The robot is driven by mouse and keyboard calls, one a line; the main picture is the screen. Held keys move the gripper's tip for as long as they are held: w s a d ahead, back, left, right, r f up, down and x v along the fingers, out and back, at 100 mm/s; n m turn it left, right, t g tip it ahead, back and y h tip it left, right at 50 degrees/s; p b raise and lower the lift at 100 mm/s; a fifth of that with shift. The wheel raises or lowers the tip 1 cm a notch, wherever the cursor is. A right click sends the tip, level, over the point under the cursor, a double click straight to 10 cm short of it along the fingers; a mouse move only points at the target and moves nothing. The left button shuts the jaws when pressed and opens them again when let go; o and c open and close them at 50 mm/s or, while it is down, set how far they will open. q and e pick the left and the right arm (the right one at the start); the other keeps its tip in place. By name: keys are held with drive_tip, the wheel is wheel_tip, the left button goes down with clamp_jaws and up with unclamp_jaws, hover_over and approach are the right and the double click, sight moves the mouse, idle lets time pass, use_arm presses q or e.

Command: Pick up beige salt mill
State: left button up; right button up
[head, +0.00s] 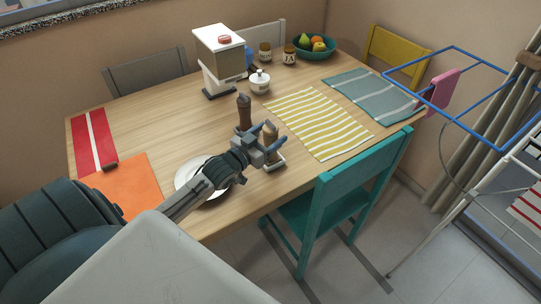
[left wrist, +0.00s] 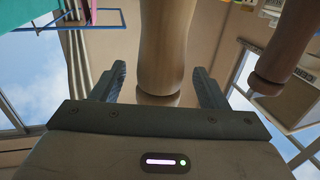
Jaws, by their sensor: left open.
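The beige salt mill (head: 271,132) stands near the table's front edge, partly hidden by my left gripper (head: 267,143) in the head view. In the left wrist view the beige salt mill (left wrist: 166,45) rises between the two fingers of my left gripper (left wrist: 160,85), with a visible gap on each side. The gripper is open and around the mill, not closed on it. A darker brown mill (head: 244,113) stands just behind and to the left; it also shows at the right of the left wrist view (left wrist: 292,40). My right gripper is not in view.
A white plate (head: 184,180) lies partly under my left arm. A yellow striped mat (head: 320,122) lies to the right, and a teal chair (head: 345,180) stands at the front edge. The table's middle left is clear.

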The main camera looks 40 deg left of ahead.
use_arm(q)
drive_tip(key=shift+w, duration=0.3)
clamp_jaws()
drive_tip(key=shift+r, duration=0.1)
